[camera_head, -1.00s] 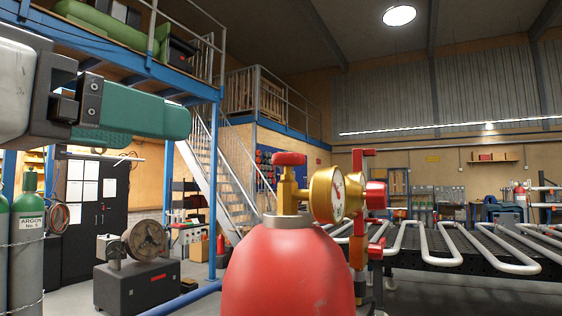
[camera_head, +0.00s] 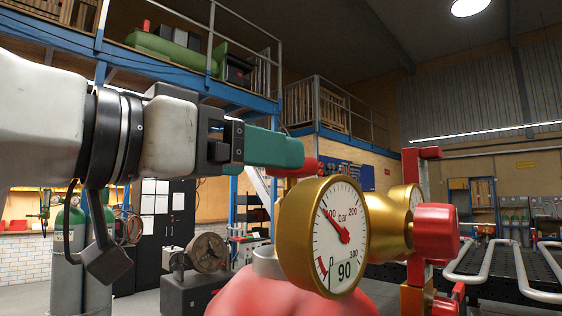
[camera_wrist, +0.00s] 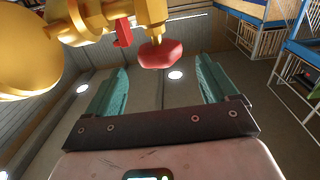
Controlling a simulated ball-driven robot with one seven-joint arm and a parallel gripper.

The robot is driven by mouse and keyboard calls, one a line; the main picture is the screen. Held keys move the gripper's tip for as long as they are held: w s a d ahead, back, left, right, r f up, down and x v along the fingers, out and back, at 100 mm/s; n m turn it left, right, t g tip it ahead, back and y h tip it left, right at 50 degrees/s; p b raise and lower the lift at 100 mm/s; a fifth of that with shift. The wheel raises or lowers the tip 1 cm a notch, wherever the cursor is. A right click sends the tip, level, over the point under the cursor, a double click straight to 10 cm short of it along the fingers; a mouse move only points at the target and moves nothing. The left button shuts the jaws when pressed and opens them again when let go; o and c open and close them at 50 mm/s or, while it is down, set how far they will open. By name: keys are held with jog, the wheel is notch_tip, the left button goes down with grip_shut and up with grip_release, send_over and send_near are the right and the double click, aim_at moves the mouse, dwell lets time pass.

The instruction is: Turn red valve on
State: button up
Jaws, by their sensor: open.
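The red valve knob (camera_head: 306,166) tops the neck of a red gas cylinder (camera_head: 300,299). In the head view it is partly hidden behind the brass pressure gauge (camera_head: 322,238) and my gripper. My gripper (camera_head: 285,150) reaches in from the left, its teal fingertips right by the knob. In the wrist view the red knob (camera_wrist: 160,53) appears between the two open fingers sideways, near their tips. The brass fittings (camera_wrist: 100,17) lie beyond it, at upper left. My gripper (camera_wrist: 162,80) is open and holds nothing. Whether a finger touches the knob I cannot tell.
A second red knob (camera_head: 437,232) and a red bar (camera_head: 424,153) stand on the regulator's right side. White serpentine pipes (camera_head: 515,265) lie on a dark table at the right. Green-topped cylinders (camera_head: 70,225) and a grey machine (camera_head: 195,280) stand at the left.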

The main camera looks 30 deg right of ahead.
jog(key=p+x, duration=0.1)
jog(key=x, duration=0.7)
jog(key=shift+d, duration=0.1)
jog(key=shift+c, duration=0.4)
